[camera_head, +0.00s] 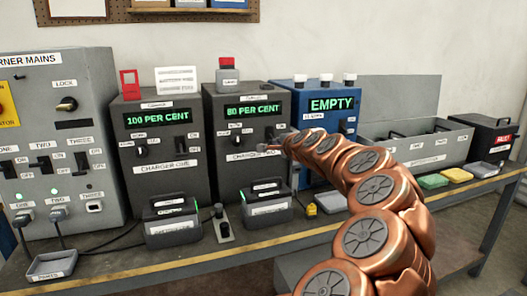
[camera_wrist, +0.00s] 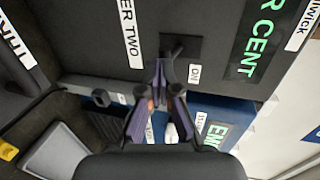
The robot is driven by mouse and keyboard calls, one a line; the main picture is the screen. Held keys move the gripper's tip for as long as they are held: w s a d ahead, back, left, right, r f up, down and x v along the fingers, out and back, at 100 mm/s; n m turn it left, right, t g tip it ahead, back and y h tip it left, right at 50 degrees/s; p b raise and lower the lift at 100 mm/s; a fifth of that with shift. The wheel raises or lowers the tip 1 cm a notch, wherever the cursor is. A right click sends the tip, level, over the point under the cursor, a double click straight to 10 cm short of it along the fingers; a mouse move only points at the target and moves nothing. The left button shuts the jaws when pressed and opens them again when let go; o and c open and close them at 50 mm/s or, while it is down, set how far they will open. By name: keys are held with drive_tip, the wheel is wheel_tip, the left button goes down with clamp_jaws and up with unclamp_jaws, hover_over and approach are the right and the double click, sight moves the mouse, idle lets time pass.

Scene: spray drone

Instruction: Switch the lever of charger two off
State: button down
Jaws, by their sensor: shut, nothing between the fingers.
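Charger two (camera_head: 222,150) is the middle dark grey box in the head view, with a green 80 PER CENT display (camera_head: 253,110). Its lever (camera_wrist: 176,48) stands on a dark plate in the wrist view, between the CHARGER TWO label (camera_wrist: 131,33) and the display. An ON label (camera_wrist: 195,74) lies beside the plate. I cannot tell which way the lever is set. My gripper (camera_wrist: 165,66) is shut and empty, its fingertips close to the lever's plate; contact is unclear. In the head view my gripper (camera_head: 264,148) is at the charger's right front, just below the lever.
Charger one (camera_head: 160,148) stands left, and a blue box reading EMPTY (camera_head: 330,104) stands right. Black packs with handles (camera_head: 265,206) stand in front of the chargers, near a small grey device (camera_head: 222,225) and a yellow item (camera_head: 311,210). The mains cabinet (camera_head: 60,130) is far left.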

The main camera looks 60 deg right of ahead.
drive_tip(key=shift+d+f+b, duration=0.1)
drive_tip(key=shift+f+b, duration=0.2)
drive_tip(key=shift+b, duration=0.05)
drive_tip(key=shift+r, duration=0.1)
drive_tip(key=shift+s, duration=0.1)
drive_tip(key=f+b+v, duration=0.1)
drive_tip(key=v, duration=1.2)
drive_tip(key=shift+s+a+f, duration=0.2)
drive_tip(key=shift+s+a, duration=0.2)
drive_tip(key=shift+s, duration=0.05)
